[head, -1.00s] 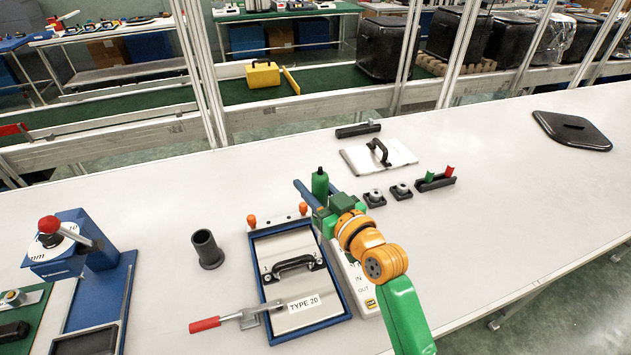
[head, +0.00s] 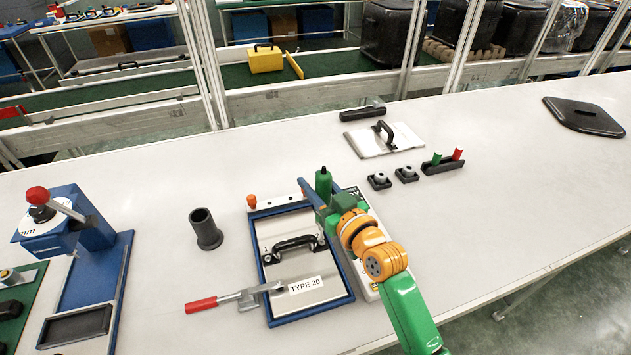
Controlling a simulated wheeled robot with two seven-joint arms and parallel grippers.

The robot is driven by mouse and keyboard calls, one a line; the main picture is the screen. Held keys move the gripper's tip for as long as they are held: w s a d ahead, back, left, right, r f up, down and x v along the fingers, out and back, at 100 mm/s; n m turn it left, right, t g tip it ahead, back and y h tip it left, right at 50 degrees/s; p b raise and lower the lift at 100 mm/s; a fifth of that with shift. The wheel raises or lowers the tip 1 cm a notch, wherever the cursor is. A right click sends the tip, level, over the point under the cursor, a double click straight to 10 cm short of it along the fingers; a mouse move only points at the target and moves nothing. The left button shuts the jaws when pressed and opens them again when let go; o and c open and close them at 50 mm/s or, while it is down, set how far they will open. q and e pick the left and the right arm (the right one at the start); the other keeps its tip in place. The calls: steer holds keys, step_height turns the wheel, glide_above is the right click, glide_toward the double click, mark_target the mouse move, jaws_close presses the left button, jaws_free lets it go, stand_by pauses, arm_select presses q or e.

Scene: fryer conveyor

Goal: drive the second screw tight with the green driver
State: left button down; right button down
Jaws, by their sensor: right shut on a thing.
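The green driver (head: 323,184) stands upright in my right gripper (head: 316,200), which is shut on it at the back right corner of the blue fixture (head: 341,301). The driver's lower end is hidden by the gripper, so I cannot tell whether it touches a screw. One orange-topped piece, perhaps a screw (head: 252,202), stands at the fixture's back left corner. Its twin on the right is hidden behind the gripper. A metal plate with a black handle (head: 293,245) and a "TYPE 20" label lies in the fixture. My left gripper is out of view.
A red-handled clamp (head: 202,305) lies across the fixture's front left. A black tube (head: 206,229) stands left, beyond it a blue press (head: 68,222). Two small black blocks, a red-and-green holder (head: 442,163) and a handled plate (head: 402,136) sit behind. The table's right is mostly clear.

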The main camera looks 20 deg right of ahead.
mark_target(320, 171)
steer(key=shift+r, duration=0.1)
stand_by(0.3)
steer(key=shift+p, duration=0.3)
steer(key=shift+f, duration=0.7)
stand_by(1.4)
steer(key=shift+s+f, duration=0.2)
steer(key=shift+f, duration=0.1)
stand_by(0.8)
steer(key=r+p, duration=0.6)
steer(key=shift+w+r, duration=0.1)
steer(key=shift+w, duration=0.1)
stand_by(0.4)
